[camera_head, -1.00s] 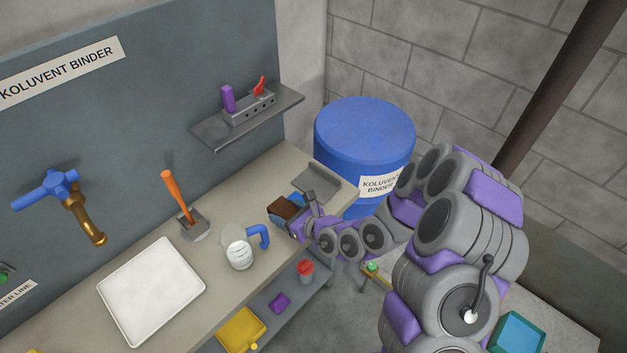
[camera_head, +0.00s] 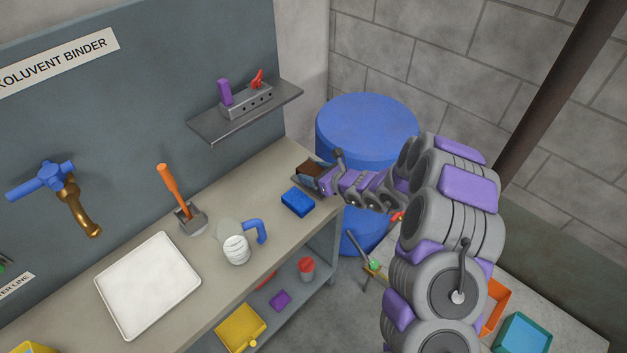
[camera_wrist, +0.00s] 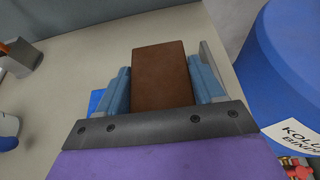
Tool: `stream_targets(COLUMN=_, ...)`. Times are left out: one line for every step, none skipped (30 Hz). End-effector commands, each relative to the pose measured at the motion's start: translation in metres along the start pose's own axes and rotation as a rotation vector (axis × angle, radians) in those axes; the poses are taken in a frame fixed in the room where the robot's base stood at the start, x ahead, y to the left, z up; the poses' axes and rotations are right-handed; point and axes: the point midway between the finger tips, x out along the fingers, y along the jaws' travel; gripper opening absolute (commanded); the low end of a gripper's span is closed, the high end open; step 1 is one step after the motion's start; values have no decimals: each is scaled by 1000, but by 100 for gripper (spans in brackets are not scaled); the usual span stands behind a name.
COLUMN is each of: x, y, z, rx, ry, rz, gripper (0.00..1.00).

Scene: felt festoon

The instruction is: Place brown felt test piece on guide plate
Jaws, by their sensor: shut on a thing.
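The brown felt test piece (camera_head: 310,167) is a flat brown block. My gripper (camera_head: 308,172) is shut on it at the bench's far right end. In the wrist view, the brown piece (camera_wrist: 164,75) sits between the two blue-grey fingers of my gripper (camera_wrist: 161,78). The grey guide plate (camera_head: 297,180) is mostly hidden behind my gripper and the piece. In the wrist view, a grey upright edge, apparently the guide plate's (camera_wrist: 212,66), stands just right of the right finger. The piece appears over the plate; I cannot tell whether they touch.
A blue block (camera_head: 298,201) lies on the bench just in front of my gripper. A blue drum (camera_head: 366,125) stands close beyond the bench end. A wall shelf (camera_head: 246,111) is above. A jug (camera_head: 237,245), an orange-handled tool (camera_head: 172,190) and a white tray (camera_head: 148,286) stand farther left.

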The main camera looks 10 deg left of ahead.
Motion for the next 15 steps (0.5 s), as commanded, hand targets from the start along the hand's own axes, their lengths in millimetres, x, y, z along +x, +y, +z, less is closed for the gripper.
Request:
stream_targets(x=3, y=-1, z=-4, rx=-2, ry=2, rz=2, gripper=33)
stream_targets(x=6, y=0, z=-9, rx=-1, ry=2, rz=3, gripper=33)
stream_targets(x=9, y=1, z=-15, rx=-1, ry=3, rz=2, gripper=33)
stream_targets(x=11, y=2, z=-20, rx=-2, ry=4, rz=3, gripper=33)
stream_targets(x=14, y=2, z=-24, rx=-3, ry=4, rz=3, gripper=33)
stream_targets(x=16, y=2, z=-29, rx=-3, ry=4, rz=2, gripper=33)
stream_targets(x=17, y=2, z=-32, rx=-3, ry=5, rz=3, gripper=33)
stream_targets(x=17, y=2, z=-33, rx=-3, ry=4, rz=3, gripper=33)
stream_targets(x=16, y=1, z=-34, rx=-3, ry=3, rz=3, gripper=33)
stream_targets(x=16, y=1, z=-33, rx=-3, ry=2, rz=3, gripper=33)
stream_targets(x=15, y=0, z=-33, rx=-2, ry=2, rz=2, gripper=33)
stream_targets(x=15, y=0, z=-33, rx=-2, ry=1, rz=2, gripper=33)
stream_targets(x=14, y=0, z=-33, rx=-1, ry=1, rz=3, gripper=33)
stream_targets(x=14, y=-1, z=-33, rx=0, ry=0, rz=3, gripper=33)
stream_targets(x=13, y=-1, z=-33, rx=0, ry=0, rz=2, gripper=71)
